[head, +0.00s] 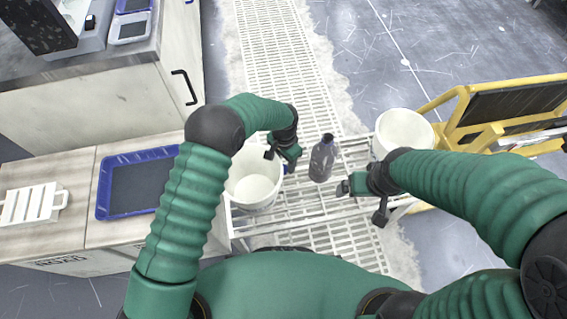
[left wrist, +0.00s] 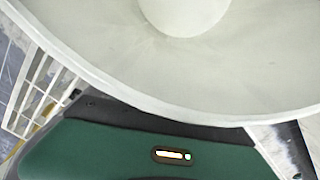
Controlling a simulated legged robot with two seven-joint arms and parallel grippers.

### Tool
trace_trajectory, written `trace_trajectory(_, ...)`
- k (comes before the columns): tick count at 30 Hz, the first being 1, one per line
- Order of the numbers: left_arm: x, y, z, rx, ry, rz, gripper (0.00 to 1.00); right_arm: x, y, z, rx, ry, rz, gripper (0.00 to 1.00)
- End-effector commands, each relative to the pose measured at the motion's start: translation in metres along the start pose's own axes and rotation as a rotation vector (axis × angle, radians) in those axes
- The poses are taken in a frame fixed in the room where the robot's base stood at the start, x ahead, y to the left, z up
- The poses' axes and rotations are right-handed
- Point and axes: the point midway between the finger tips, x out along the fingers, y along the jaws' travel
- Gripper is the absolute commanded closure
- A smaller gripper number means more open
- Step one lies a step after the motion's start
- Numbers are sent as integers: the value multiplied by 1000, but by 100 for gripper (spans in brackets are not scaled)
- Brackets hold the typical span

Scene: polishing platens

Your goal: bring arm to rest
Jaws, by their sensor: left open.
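My left arm, in green sleeving, comes in from the left and bends over the left white bucket (head: 254,186). My left gripper (head: 290,157) is open at the bucket's upper right rim, with no object visible in it. The left wrist view is filled mostly by a white round surface with a curved edge (left wrist: 200,62), which looks like the bucket. My own green body shows below it there. My right gripper (head: 350,186) is in front of the right arm, to the right of a dark grey bottle (head: 322,160); its jaw opening is not clear.
The bottle stands upright on a white slatted rack (head: 300,207). A second white bucket (head: 402,130) stands behind my right arm. A blue-rimmed tray (head: 138,184) and a white slotted holder (head: 33,203) lie on the left bench. A yellow frame (head: 462,105) stands at right.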

Motion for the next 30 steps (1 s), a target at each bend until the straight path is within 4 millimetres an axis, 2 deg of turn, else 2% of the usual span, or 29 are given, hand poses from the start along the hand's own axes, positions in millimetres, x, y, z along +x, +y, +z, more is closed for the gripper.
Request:
trace_trajectory(1, -24, 0, 0, 0, 2, -2, 47, -13, 0, -3, 0, 1, 0, 5)
trace_trajectory(6, -61, -2, 0, -1, 2, -3, 47, -26, 0, -6, 0, 1, 0, 5)
trace_trajectory(10, -74, -2, 0, -1, 2, -4, 47, -29, 0, -7, 0, 0, 0, 5)
trace_trajectory(16, -79, -2, 0, -1, 1, -5, 47, -31, 0, -7, 0, 0, 0, 5)
trace_trajectory(24, -132, -2, 0, -1, 2, -6, 47, -83, 0, -20, 0, 1, 0, 5)
trace_trajectory(30, -156, -3, 0, -1, 1, -6, 47, -106, 0, -25, 0, 1, 0, 5)
